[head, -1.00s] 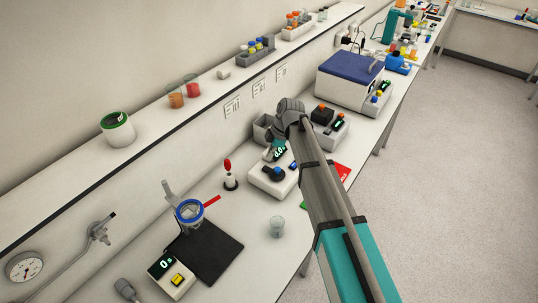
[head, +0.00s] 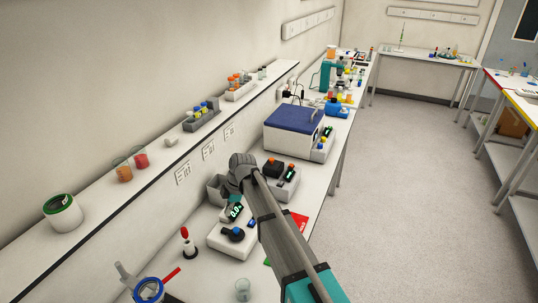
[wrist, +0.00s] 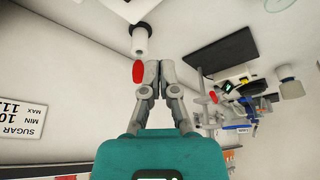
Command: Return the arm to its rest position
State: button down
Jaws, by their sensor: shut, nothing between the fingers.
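My arm reaches in from the lower right of the head view and ends over the bench, near the white device with a dark blue knob (head: 234,235). My gripper (wrist: 159,66) shows clearly in the wrist view: its two grey fingers are together, with nothing seen between them. In the head view its fingers cannot be made out below my wrist joint.
A box with a blue lid (head: 294,128) stands farther along the bench. A red-topped stand (head: 186,240) and an empty beaker (head: 242,290) are nearer. A wall shelf (head: 110,187) holds a green-rimmed jar (head: 63,214), beakers and racks. Open floor (head: 410,200) lies right of the bench.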

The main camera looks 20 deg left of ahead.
jog(key=d+f+m+t+h+b, duration=0.1)
jog(key=d+f+m+b, duration=0.15)
jog(key=d+m, duration=0.75)
jog(key=d+f+m+t+b, duration=0.1)
jog(key=d+f+m+b, duration=0.15)
jog(key=d, duration=1.45)
jog(key=s+d+f+m+b, duration=0.1)
jog(key=s+d+m, duration=0.1)
jog(key=d+m, duration=0.2)
jog(key=s+d+f+m+h+b, duration=0.1)
jog(key=s+d+m, duration=0.2)
jog(key=d, duration=0.7)
jog(key=s+d+f+m+h, duration=0.1)
jog(key=s+d+f+m, duration=0.1)
jog(key=d+m, duration=0.4)
jog(key=shift+s+d+m+t+b, duration=0.35)
jog(key=shift+s+d, duration=0.4)
jog(key=shift+d, duration=0.25)
